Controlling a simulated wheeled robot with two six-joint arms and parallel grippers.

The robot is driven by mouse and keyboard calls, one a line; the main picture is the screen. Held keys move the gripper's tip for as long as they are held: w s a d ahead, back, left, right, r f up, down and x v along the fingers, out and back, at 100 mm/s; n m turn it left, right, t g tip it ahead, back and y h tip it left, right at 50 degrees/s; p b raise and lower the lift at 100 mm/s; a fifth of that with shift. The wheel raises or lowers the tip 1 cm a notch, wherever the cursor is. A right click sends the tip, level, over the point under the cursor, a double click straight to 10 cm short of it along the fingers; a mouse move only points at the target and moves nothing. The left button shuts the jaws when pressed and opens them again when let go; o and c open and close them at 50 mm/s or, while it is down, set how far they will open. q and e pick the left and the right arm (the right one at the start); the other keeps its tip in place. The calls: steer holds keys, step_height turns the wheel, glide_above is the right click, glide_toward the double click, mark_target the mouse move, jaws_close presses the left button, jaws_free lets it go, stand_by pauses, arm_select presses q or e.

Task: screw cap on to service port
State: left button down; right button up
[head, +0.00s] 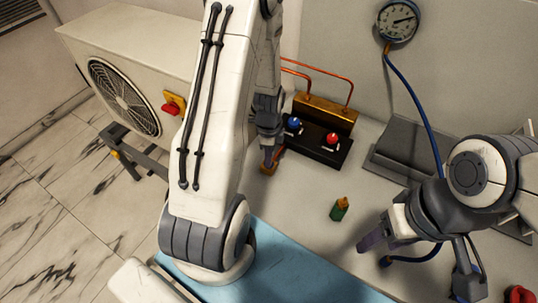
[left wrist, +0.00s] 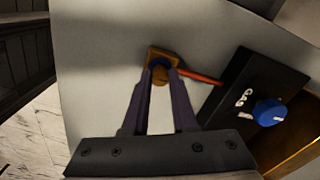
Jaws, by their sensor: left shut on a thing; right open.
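The service port, a brass-coloured square block (left wrist: 163,52), lies on the pale worktop in the left wrist view, with a reddish pipe beside it. In the head view a bit of it (head: 267,171) shows below my left gripper (head: 271,156). My right gripper (head: 373,238) is open and empty above the worktop at the right.
A black valve block with a blue knob (head: 294,123) and a red knob (head: 332,139) stands right of the port. A green bottle (head: 340,209) stands on the worktop. A gauge (head: 397,20) with a blue hose hangs behind. A blue mat (head: 290,277) lies in front.

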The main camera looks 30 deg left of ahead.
arm_select(q)
steer(key=shift+s+d, duration=0.15)
steer(key=shift+s, duration=0.1)
steer(key=shift+f+m, duration=0.1)
steer(key=shift+m, duration=1)
steer(key=c, duration=0.9)
jaws_free()
steer(key=shift+o, duration=0.2)
steer(key=shift+o, duration=0.2)
steer(key=shift+w, duration=0.1)
steer(key=o, duration=0.5)
steer(key=shift+w, duration=0.1)
